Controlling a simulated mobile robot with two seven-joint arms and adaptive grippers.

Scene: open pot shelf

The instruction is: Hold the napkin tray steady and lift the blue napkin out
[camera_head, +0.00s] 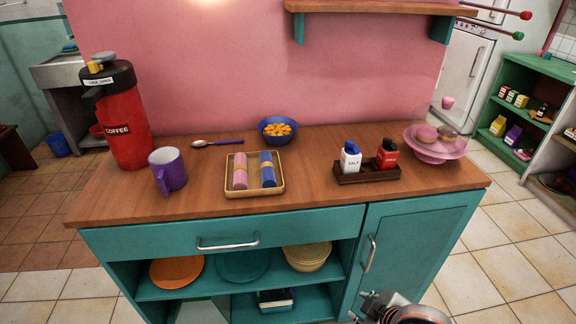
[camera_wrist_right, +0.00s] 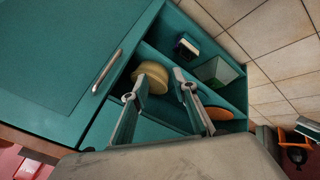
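The napkin tray (camera_head: 229,191) is a light wooden tray on the brown counter, left of its middle. The blue napkin (camera_head: 268,170) lies rolled with a yellowish band in the right half of the tray. A pink rolled napkin (camera_head: 240,172) lies beside it on the left. My right gripper (camera_head: 366,306) is at the bottom of the head view, in front of the cabinet and below the counter top. Its two fingers are spread and empty in the right wrist view (camera_wrist_right: 156,90). My left gripper is not in view.
A purple mug (camera_head: 169,170) stands left of the tray. A blue bowl (camera_head: 278,130) and a spoon (camera_head: 218,143) lie behind it. A salt-and-pepper holder (camera_head: 367,175) stands to the right. Counter space between tray and holder is clear. The cabinet handle (camera_head: 370,253) juts out near my right gripper.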

